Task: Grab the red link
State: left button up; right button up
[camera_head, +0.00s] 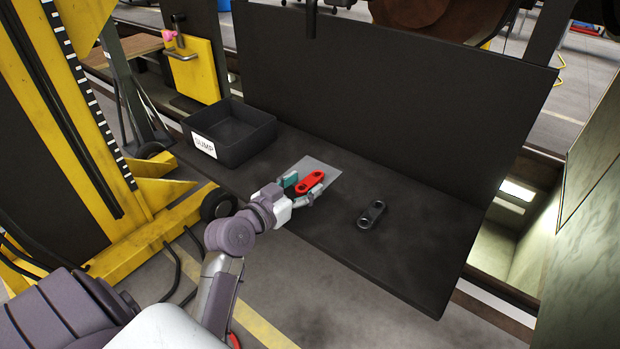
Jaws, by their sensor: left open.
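The red link (311,182) is a flat bar with rounded ends and holes. It lies on or just over a grey plate (324,172) on the dark bench. My left gripper (302,190) is at the near left of the red link, with its fingers spread around the link's near part. The gripper is open; I cannot tell whether a finger touches the link. My right gripper is not in view.
A black bin (232,136) with a white label stands on the bench (420,255) at the left. A dark link (371,214) lies to the right of the plate. A dark upright panel (390,110) closes the back. Yellow lift equipment (70,130) stands at the left.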

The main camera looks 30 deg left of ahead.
pick_arm(q)
jog(key=shift+w+f, duration=0.1)
jog(key=shift+w, duration=0.45)
jog(key=shift+s, duration=0.1)
grip_shut()
